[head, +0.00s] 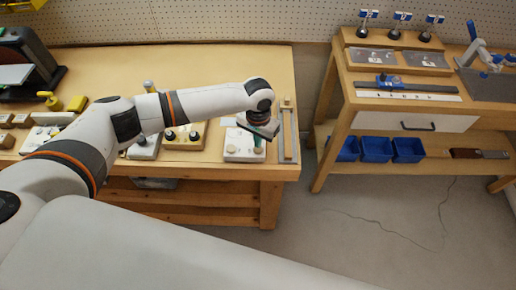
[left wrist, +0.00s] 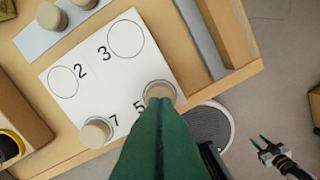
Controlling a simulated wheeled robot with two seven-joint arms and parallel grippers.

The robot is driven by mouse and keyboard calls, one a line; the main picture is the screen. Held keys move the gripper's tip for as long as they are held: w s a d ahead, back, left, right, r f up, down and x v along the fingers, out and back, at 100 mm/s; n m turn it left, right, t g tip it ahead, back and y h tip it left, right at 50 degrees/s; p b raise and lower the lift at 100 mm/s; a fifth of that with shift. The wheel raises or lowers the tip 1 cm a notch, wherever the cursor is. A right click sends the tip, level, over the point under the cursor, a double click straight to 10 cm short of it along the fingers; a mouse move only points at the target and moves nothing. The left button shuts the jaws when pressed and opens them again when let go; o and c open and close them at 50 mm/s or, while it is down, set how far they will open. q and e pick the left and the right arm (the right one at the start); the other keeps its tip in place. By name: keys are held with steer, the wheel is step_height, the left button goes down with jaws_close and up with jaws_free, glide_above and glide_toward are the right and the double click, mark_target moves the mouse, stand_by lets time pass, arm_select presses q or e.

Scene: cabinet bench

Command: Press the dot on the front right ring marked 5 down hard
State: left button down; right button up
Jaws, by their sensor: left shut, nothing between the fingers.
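A white card (left wrist: 113,65) lies on the wooden bench, with rings marked 2, 3, 7 and 5. It also shows in the head view (head: 236,139). A beige dot (left wrist: 159,89) sits on the ring marked 5, and another beige dot (left wrist: 95,132) sits on the ring marked 7. The rings marked 2 and 3 are empty. My left gripper (left wrist: 159,104) is shut and empty, its green fingertips at the dot on 5 and covering part of it. I cannot tell whether they touch. My right gripper (left wrist: 262,143) shows open, away from the bench.
A grey rail (head: 288,130) lies along the bench's right end, just right of the card. Boards with knobs (head: 184,137) stand to the left. A second bench (head: 400,100) with blue bins (head: 376,149) stands across a floor gap at right.

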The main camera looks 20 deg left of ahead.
arm_select(q)
steer(key=shift+f, duration=0.85)
stand_by(0.3)
steer(key=shift+s+f+p, duration=0.2)
steer(key=shift+s+p, duration=0.05)
steer(key=shift+p, duration=0.75)
stand_by(2.4)
steer(key=shift+w+r+p, duration=0.1)
steer(key=shift+r+p, duration=0.05)
steer(key=shift+p, duration=0.35)
stand_by(0.8)
steer(key=shift+p, duration=0.8)
stand_by(1.4)
